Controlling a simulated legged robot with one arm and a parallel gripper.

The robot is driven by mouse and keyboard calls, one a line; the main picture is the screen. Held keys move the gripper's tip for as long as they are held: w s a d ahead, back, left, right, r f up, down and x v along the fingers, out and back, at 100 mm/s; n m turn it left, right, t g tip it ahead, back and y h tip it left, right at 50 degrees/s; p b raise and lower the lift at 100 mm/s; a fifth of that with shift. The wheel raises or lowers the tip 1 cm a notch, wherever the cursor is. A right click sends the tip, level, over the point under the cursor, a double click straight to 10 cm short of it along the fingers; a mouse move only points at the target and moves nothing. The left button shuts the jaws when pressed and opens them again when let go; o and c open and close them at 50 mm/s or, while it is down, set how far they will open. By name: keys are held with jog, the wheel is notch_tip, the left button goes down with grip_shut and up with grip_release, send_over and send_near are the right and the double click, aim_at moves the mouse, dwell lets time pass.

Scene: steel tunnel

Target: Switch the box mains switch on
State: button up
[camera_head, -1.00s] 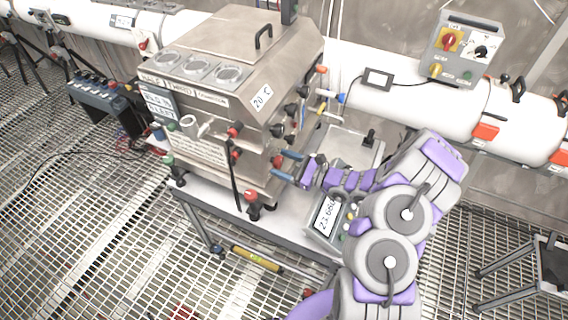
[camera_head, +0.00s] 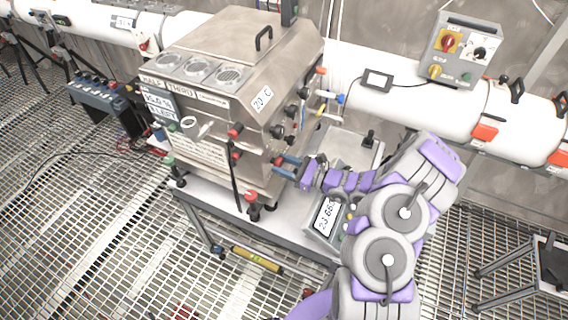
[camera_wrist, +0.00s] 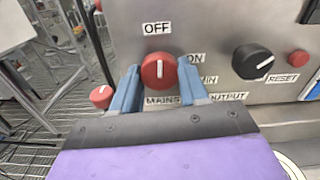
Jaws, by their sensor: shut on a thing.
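The mains switch (camera_wrist: 159,71) is a round red knob with a white line, on the grey metal face of the box (camera_wrist: 215,25). The white line stands about upright, toward the OFF label (camera_wrist: 156,28); the ON label (camera_wrist: 196,58) is to the right and the MAINS label is below, partly covered. My gripper (camera_wrist: 160,82) has its blue fingers on either side of the knob and is shut on it.
In the wrist view a black OUTPUT knob (camera_wrist: 253,61) and a red RESET button (camera_wrist: 298,58) are to the right, and another red knob (camera_wrist: 102,96) is at lower left. A device with a display (camera_head: 326,216) stands below my arm on the bench.

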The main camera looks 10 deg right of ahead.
jog(key=m+p, duration=0.2)
jog(key=m, duration=0.2)
jog(key=shift+r, duration=0.15)
jog(key=m+p, duration=0.1)
jog(key=m, duration=0.3)
jog(key=shift+m, duration=0.3)
jog(key=m+p, duration=0.1)
jog(key=m, duration=0.3)
jog(key=shift+w+d+m, duration=0.1)
jog(key=shift+m, duration=2)
jog(key=o, duration=1.1)
jog(key=shift+w, duration=0.1)
jog(key=shift+c, duration=0.2)
